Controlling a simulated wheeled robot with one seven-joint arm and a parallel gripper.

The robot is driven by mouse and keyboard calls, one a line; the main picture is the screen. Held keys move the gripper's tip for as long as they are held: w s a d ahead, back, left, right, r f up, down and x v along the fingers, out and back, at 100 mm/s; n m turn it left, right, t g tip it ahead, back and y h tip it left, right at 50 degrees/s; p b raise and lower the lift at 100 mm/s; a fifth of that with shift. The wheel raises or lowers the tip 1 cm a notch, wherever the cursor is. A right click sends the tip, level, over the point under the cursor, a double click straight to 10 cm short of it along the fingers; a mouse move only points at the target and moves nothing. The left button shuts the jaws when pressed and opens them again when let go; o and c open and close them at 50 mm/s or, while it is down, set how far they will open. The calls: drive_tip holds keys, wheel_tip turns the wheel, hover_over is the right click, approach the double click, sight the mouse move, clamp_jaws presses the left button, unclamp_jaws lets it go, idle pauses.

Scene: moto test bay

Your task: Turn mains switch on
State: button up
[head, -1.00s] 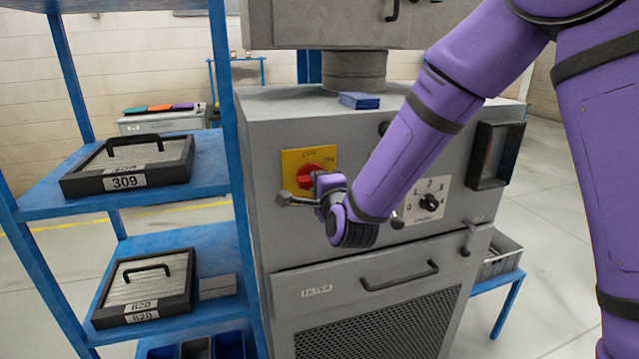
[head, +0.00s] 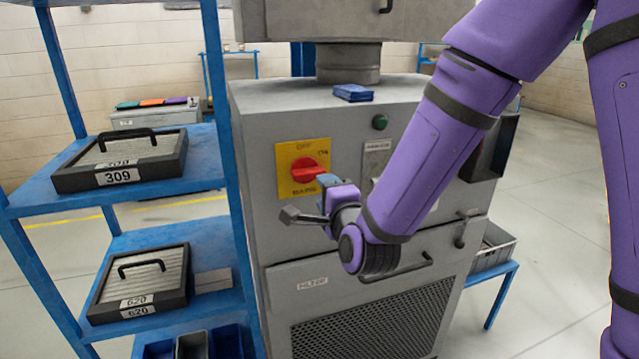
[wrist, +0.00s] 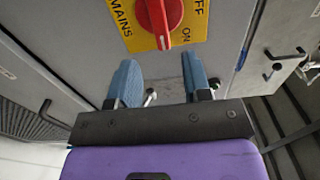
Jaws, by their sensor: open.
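The mains switch is a red rotary knob (head: 304,168) on a yellow plate (head: 289,189) on the front of the grey cabinet. The plate reads OFF at the top, ON at the right and MAINS at the bottom. The knob's handle lies level, and in the wrist view the red knob (wrist: 158,14) has its white mark at the end on the ON side. My gripper (head: 328,181) is just below and right of the knob, apart from it. In the wrist view my gripper (wrist: 160,82) has its two blue fingers spread, with nothing between them.
A blue shelf rack (head: 222,150) with filter panels stands close on the left. The cabinet (head: 258,230) also bears a green button (head: 380,122), a partly hidden selector and a drawer handle below. A blue block (head: 353,93) lies on top. Open floor lies to the right.

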drive_tip(key=shift+v, duration=1.3)
drive_tip(key=shift+r, duration=0.1)
drive_tip(key=s+d+r+n+g+h, duration=0.1)
drive_tip(key=s+d+r+n+g, duration=0.1)
drive_tip(key=d+r+n+g, duration=0.25)
drive_tip(key=s+d+r+n+g+h, duration=0.1)
drive_tip(key=s+d+r+n+g, duration=0.15)
drive_tip(key=d+n, duration=0.35)
drive_tip(key=s+d+r+n+g+h, duration=0.1)
drive_tip(key=s+d+r+n+g, duration=0.1)
drive_tip(key=s+d, duration=0.5)
drive_tip(key=s+d+r+n+g+h, duration=0.2)
drive_tip(key=s+d, duration=0.5)
drive_tip(key=s, duration=0.5)
drive_tip(key=shift+s+d+r+g, duration=0.25)
drive_tip(key=shift+s+g, duration=0.1)
drive_tip(key=shift+g, duration=0.25)
drive_tip(key=shift+n, duration=0.25)
